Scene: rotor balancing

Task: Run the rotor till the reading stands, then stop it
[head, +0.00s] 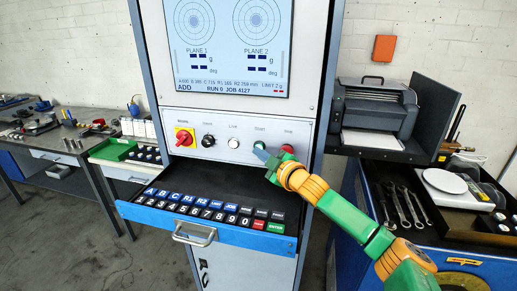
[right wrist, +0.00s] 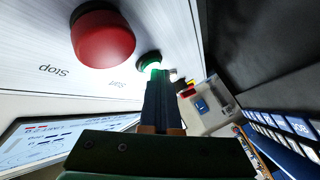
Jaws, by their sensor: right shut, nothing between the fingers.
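The balancing machine's screen (head: 228,45) shows two round plots, PLANE 1 and PLANE 2, with block-like marks beside the g and degree signs. Its bottom line reads RUN 0 JOB 4127. The green Start button (head: 260,144) is on the panel below, and it glows in the right wrist view (right wrist: 149,58). The red Stop button (head: 287,149) is to its right; it is large in the right wrist view (right wrist: 103,36). My right gripper (head: 262,153) is shut and empty, its tips at the Start button; I cannot tell if they press it. The rotor and my left gripper are not in view.
A red-yellow switch (head: 184,138), a black knob (head: 208,141) and a white button (head: 233,143) share the panel. An open keyboard drawer (head: 200,232) juts out below. A printer (head: 375,108) and a tool cart stand right, a workbench left.

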